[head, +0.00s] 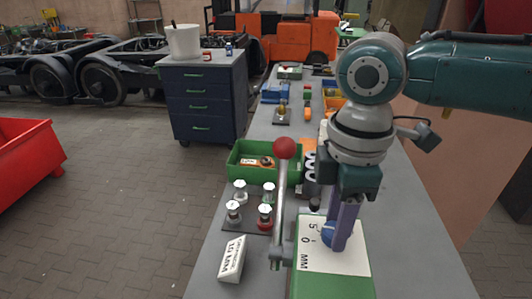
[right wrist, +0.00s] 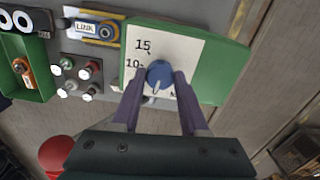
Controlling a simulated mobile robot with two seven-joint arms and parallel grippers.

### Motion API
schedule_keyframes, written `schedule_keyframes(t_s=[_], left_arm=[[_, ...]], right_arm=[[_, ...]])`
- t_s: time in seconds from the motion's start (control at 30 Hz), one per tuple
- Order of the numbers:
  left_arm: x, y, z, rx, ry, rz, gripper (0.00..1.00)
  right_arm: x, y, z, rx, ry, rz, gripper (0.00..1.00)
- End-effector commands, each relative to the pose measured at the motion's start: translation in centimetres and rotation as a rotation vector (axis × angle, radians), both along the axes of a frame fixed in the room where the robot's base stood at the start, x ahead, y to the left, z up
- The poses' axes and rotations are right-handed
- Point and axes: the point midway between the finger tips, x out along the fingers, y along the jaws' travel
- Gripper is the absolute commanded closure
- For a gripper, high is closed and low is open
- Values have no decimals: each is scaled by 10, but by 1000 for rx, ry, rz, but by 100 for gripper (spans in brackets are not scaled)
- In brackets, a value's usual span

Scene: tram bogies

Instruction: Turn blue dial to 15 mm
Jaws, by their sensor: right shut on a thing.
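The blue dial (head: 327,235) sits on a white scale plate (head: 345,261) on top of a green box (head: 330,288). In the head view the plate shows "5", "0" and "MM". In the right wrist view the blue dial (right wrist: 159,74) has a pale pointer mark that points toward the bottom of the picture, away from the printed "15" and "10". My right gripper (head: 341,240) comes down from above, with its purple fingers on both sides of the dial, shut on it. The fingers hide part of the dial and scale. My left gripper is not in view.
A lever with a red ball (head: 285,148) stands just left of the scale plate. A white "10 MM" block (head: 232,258), several white-topped pieces and a green bin (head: 243,172) lie farther left on the grey bench (head: 420,240). The bench right of the green box is clear.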

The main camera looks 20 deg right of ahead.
Motion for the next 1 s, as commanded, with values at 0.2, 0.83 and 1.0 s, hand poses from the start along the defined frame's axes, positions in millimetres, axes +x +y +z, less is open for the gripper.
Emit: schedule_keyframes(t_s=[0.2,0.83,1.0], left_arm=[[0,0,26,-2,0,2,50],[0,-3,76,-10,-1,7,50],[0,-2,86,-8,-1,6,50]], right_arm=[[-1,1,6,3,4,-177,100],[-1,2,4,4,4,-777,100],[0,2,4,4,4,-939,100]])
